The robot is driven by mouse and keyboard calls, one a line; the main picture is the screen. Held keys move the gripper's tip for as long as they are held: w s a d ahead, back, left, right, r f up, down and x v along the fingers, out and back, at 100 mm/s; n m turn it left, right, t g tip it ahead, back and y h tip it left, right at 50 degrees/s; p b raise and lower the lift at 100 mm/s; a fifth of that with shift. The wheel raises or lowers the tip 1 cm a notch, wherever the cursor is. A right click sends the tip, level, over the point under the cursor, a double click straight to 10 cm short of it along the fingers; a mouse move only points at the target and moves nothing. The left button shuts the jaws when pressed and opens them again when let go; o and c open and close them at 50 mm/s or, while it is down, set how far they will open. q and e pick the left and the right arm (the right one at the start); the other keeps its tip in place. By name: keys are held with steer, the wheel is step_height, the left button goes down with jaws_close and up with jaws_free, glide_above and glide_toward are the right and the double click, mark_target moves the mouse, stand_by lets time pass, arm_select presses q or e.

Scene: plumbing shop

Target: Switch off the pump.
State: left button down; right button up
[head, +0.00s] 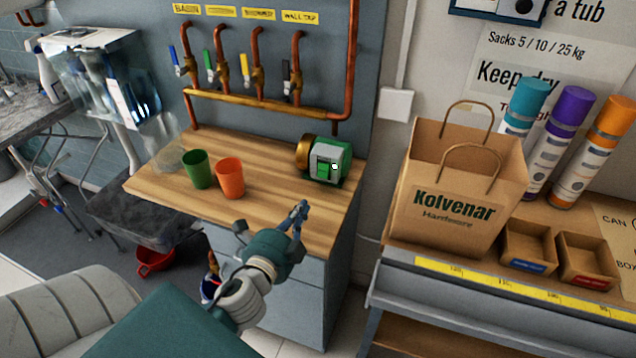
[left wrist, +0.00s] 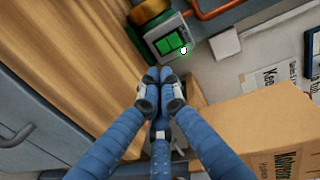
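The pump (head: 328,160) stands on the wooden counter below the copper pipes. It has a green body, a brass-coloured end and a grey box on its front. In the left wrist view, the box carries a bright green switch (left wrist: 171,43) with a small glowing light (left wrist: 183,50) beside it. My left gripper (head: 301,208) is over the counter's front right edge, in front of the pump and apart from it. In the left wrist view its blue fingertips (left wrist: 158,75) are together, with nothing between them, just below the switch in the picture. My right gripper is out of view.
A green cup (head: 199,169) and an orange cup (head: 230,178) stand left of the pump. Valves with coloured levers (head: 210,66) hang above. A paper bag (head: 455,200) stands on the shelf at right. The counter (head: 270,205) before the pump is clear.

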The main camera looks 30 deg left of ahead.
mark_target(321, 178)
arm_select(q)
steer(key=p+x, duration=0.1)
steer(key=x, duration=1.1)
steer(key=shift+a+p, duration=0.1)
steer(key=shift+p, duration=0.2)
steer(key=shift+w+f+b, duration=0.15)
steer(key=shift+f+b, duration=0.3)
steer(key=shift+b, duration=0.75)
steer(key=shift+w+r+t, duration=0.1)
steer(key=shift+r+t, duration=0.15)
steer(key=shift+t, duration=0.05)
steer(key=shift+r, duration=0.1)
steer(key=shift+a, duration=0.1)
